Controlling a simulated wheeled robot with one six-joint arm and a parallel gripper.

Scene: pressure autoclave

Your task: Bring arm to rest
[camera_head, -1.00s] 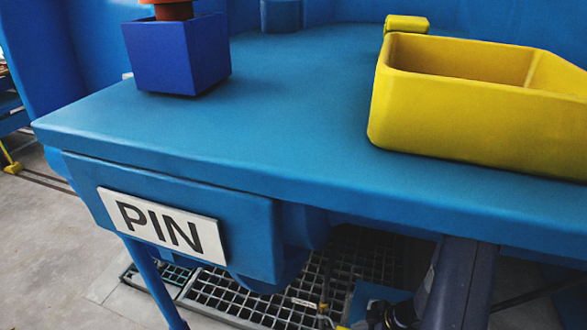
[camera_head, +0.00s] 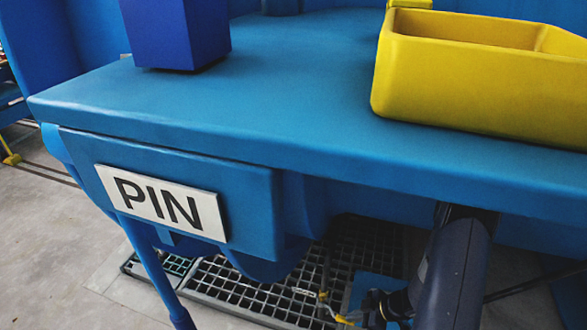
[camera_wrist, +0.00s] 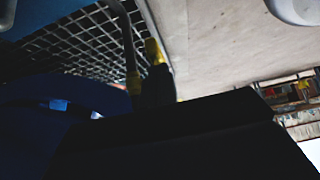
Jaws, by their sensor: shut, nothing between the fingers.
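My arm hangs low at the front right of the blue table (camera_head: 280,110) in the head view, its dark link coming up to the table's front edge. My gripper (camera_head: 334,310) is small at the bottom of that view, with yellow parts at its end, over the floor grating. It is shut and holds nothing. In the wrist view my gripper (camera_wrist: 145,66) shows as dark parts with yellow pieces, in front of the grating and the pale floor. Much of that view is dark.
A yellow bin (camera_head: 470,85) stands on the table at the right and a dark blue box (camera_head: 175,32) at the left. A blue front panel carries a white PIN sign (camera_head: 160,202). Floor grating (camera_head: 250,290) lies below. Pale floor (camera_head: 60,240) is clear at left.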

